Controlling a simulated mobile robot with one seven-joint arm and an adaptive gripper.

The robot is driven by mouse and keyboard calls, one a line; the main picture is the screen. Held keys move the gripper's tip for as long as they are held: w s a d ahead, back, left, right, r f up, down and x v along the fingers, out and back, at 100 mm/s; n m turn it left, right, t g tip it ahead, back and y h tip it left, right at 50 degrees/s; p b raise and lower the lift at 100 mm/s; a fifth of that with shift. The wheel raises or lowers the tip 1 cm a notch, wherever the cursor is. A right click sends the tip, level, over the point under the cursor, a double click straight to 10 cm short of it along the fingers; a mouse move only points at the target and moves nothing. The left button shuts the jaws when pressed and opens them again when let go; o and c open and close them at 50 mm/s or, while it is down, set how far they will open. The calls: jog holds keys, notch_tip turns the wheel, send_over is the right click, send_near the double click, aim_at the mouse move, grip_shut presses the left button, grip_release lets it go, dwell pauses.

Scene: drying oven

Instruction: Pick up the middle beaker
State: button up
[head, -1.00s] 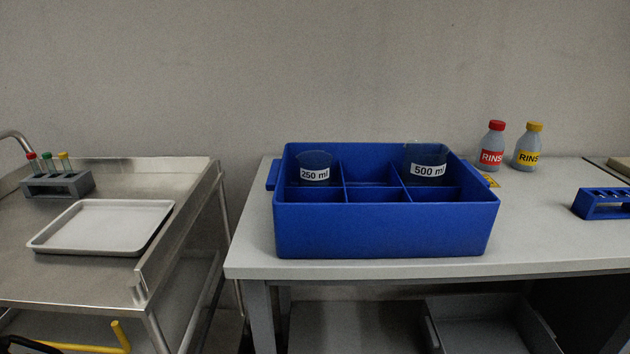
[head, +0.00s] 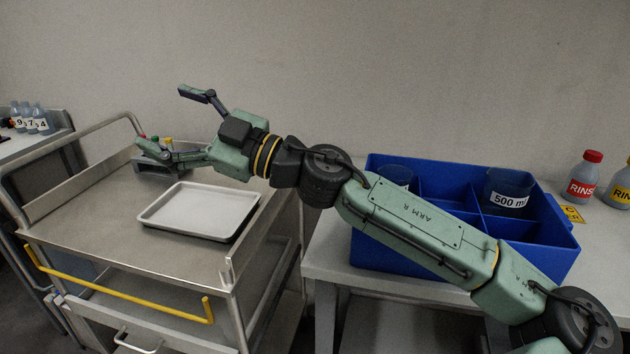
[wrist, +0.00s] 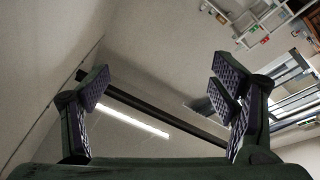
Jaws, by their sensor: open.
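The blue divided crate (head: 555,245) stands on the table. A 500 ml beaker (head: 510,184) stands in its back right compartment. A second beaker (head: 397,173) is in the back left compartment, with its label hidden behind my arm. The back middle compartment between them shows no beaker. The front compartments are partly hidden by my arm. My gripper (head: 167,121) is open and empty, raised above the steel cart to the left, far from the crate. In the wrist view my fingers (wrist: 162,88) are spread wide with nothing between them but wall and ceiling.
The steel cart (head: 100,225) carries a white tray (head: 200,211) and a grey tube rack (head: 160,168) with capped tubes. Rinse bottles with red (head: 584,178) and yellow (head: 620,186) labels stand right of the crate. Numbered bottles (head: 32,119) stand far left.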

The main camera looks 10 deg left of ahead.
jog(key=w+d+f+m+t+h+p, duration=0.1)
jog(key=w+d+f+m+t+h, duration=0.4)
jog(key=w+d, duration=0.65)
jog(key=m+t+h+p, duration=0.3)
jog(key=m+t+h, duration=0.25)
jog(key=m, duration=0.35)
send_over(406, 186)
jog(key=s, duration=0.2)
notch_tip(406, 186, down, 8)
jog(key=d+f+m, duration=0.1)
jog(key=d+f+m+h, duration=0.1)
jog(key=f, duration=0.1)
jog(key=shift+s+d+f+g, duration=0.15)
jog(key=shift+d+f+g, duration=0.05)
jog(key=shift+d+g, duration=0.15)
jog(key=shift+b+x, duration=0.9)
jog(key=shift+x, duration=0.05)
jog(key=b+x, duration=0.4)
jog(key=x, duration=0.1)
jog(key=shift+s+f, duration=0.2)
jog(key=shift+w+a, duration=0.25)
jog(key=shift+w, duration=0.05)
jog(key=shift+c, duration=0.5)
